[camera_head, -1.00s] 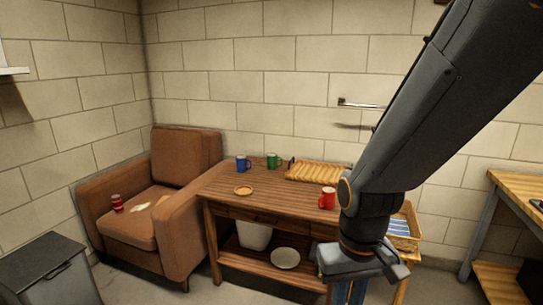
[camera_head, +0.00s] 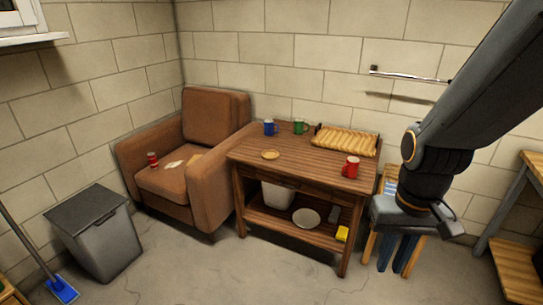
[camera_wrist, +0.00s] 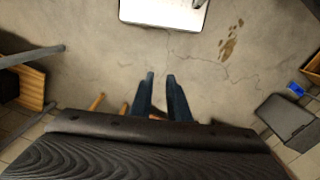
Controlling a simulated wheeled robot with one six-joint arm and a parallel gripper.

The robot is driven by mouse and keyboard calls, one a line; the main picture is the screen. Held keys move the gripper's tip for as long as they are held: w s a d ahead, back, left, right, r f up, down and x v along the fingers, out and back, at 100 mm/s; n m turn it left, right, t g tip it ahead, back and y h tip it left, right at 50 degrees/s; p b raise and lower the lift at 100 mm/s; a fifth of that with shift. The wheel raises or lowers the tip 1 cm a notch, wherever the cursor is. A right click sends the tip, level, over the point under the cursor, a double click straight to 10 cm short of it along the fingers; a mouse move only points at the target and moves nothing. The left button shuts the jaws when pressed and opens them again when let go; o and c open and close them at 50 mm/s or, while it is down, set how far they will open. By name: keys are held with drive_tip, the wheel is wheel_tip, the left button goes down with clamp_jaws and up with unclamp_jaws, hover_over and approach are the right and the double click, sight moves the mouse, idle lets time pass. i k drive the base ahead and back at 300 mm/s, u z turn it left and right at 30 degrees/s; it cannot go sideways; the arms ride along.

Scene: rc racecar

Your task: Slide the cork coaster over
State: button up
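The cork coaster (camera_head: 270,154), a small round tan disc, lies flat on the left part of the brown wooden table (camera_head: 305,165) in the head view. My gripper (camera_head: 394,270) hangs low at the right of the table, its two blue fingers pointing down, well away from the coaster. In the wrist view my gripper (camera_wrist: 160,76) shows a gap between its fingers, with only floor visible between the tips. The coaster is not seen in the wrist view.
A red mug (camera_head: 350,167) stands at the table's right front. Blue (camera_head: 270,128) and green (camera_head: 300,127) mugs stand behind the coaster, near a ribbed tan tray (camera_head: 345,141). An armchair (camera_head: 213,185) adjoins the table's left. Floor in front is clear; a grey bin (camera_head: 98,235) stands left.

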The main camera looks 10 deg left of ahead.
sight(267, 155)
drive_tip(key=u, duration=0.45)
drive_tip(key=i, duration=0.65)
drive_tip(key=u, duration=0.65)
drive_tip(key=i, duration=1.55)
drive_tip(key=z, duration=0.65)
